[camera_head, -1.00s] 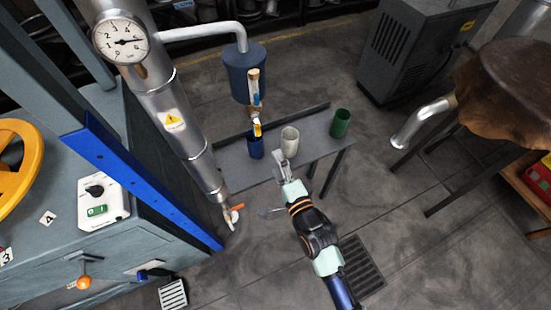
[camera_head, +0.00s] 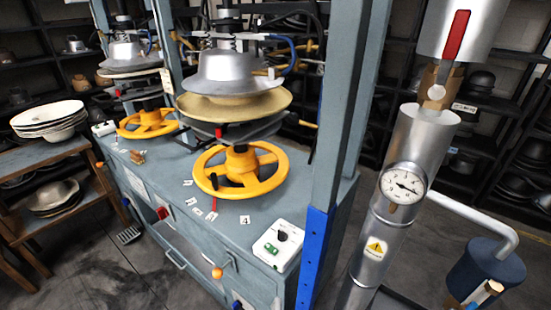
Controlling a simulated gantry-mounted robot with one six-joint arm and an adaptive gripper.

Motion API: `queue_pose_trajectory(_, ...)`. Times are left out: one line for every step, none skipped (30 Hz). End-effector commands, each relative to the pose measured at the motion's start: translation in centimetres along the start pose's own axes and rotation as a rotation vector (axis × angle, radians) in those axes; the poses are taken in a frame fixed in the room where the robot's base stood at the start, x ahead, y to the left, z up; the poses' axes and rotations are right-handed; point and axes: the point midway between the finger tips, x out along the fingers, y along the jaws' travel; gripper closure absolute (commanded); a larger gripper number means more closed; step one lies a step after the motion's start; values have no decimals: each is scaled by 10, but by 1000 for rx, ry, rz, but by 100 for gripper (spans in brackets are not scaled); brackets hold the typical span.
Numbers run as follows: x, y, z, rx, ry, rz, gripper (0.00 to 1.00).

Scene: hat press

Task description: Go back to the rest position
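My gripper is not in the head view now, and none of my arm shows. Whether it is open, shut or holding anything is hidden from me. The view holds a hat press with a silver hat form (camera_head: 238,72) above a tan brim plate (camera_head: 235,106). A yellow handwheel (camera_head: 242,172) sits below it on the grey-blue bench. A second press with its own yellow handwheel (camera_head: 147,123) stands to the left.
A steel pipe (camera_head: 398,165) with a pressure gauge (camera_head: 403,185) rises at the right, beside a dark blue tank (camera_head: 485,268). A white control box (camera_head: 279,245) sits on the bench's front corner. Wooden shelves with white bowls (camera_head: 48,116) stand at the left.

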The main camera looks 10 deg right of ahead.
Motion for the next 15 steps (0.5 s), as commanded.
queue_pose_trajectory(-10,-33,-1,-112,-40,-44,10)
queue_pose_trajectory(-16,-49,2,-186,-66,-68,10)
queue_pose_trajectory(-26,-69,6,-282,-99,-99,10)
queue_pose_trajectory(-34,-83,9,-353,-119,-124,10)
queue_pose_trajectory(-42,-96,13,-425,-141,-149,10)
queue_pose_trajectory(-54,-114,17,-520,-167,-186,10)
queue_pose_trajectory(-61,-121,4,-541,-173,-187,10)
queue_pose_trajectory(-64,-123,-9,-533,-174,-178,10)
queue_pose_trajectory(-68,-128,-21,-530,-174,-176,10)
queue_pose_trajectory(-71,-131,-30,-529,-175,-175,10)
queue_pose_trajectory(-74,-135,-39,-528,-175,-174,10)
queue_pose_trajectory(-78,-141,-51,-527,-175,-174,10)
queue_pose_trajectory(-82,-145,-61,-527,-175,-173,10)
queue_pose_trajectory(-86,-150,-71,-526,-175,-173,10)
queue_pose_trajectory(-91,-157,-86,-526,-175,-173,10)
